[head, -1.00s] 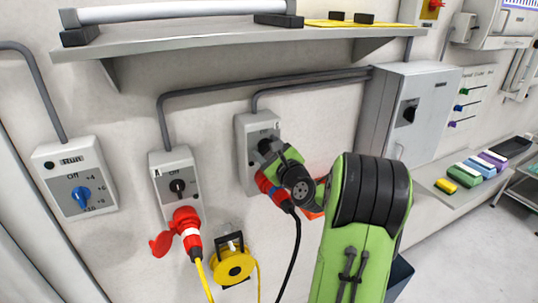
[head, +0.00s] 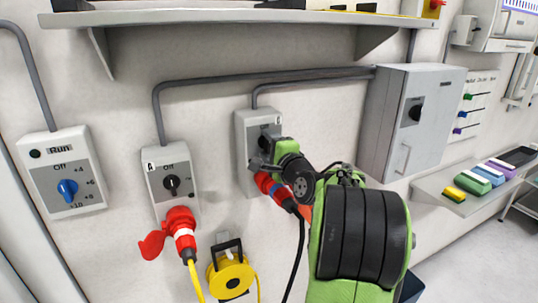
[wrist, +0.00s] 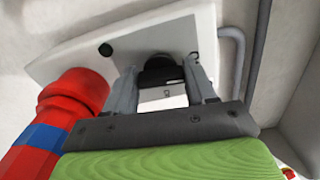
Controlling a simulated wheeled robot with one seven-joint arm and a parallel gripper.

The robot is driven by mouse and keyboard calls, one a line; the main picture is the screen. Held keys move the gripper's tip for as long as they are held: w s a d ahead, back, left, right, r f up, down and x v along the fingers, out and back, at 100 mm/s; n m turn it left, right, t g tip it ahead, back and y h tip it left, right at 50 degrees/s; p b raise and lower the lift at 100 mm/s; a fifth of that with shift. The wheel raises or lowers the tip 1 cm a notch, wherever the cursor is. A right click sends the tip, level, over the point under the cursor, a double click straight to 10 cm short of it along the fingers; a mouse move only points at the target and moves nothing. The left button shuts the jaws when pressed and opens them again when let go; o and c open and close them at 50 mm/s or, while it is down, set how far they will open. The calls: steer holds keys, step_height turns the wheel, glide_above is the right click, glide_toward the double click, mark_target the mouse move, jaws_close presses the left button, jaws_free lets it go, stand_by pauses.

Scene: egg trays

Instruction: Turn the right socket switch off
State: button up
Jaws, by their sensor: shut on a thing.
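The right socket (head: 244,152) is a grey-white wall box in the middle of the head view, with a red and blue plug (head: 270,188) and black cable at its bottom. Its black rotary switch (wrist: 160,72) sits between my fingers in the wrist view. My gripper (wrist: 160,84) is shut on this switch, with one finger on each side. In the head view my gripper (head: 264,150) covers much of the box front, so the switch's position and marks are mostly hidden. The socket box also shows in the wrist view (wrist: 85,55).
The left socket (head: 153,187) has a black switch and a red plug (head: 181,222). A white box with a blue knob (head: 67,188) is farther left. A yellow cable reel (head: 232,273) hangs below. A shelf (head: 200,19) runs above, and a grey cabinet (head: 393,130) stands right.

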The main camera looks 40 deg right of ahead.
steer(key=shift+n+b, duration=0.45)
steer(key=shift+n, duration=0.25)
steer(key=o, duration=1)
steer(key=shift+o, duration=0.2)
steer(key=b+v, duration=0.3)
steer(key=v, duration=1.2)
steer(key=shift+s+a, duration=0.2)
steer(key=shift+s, duration=0.15)
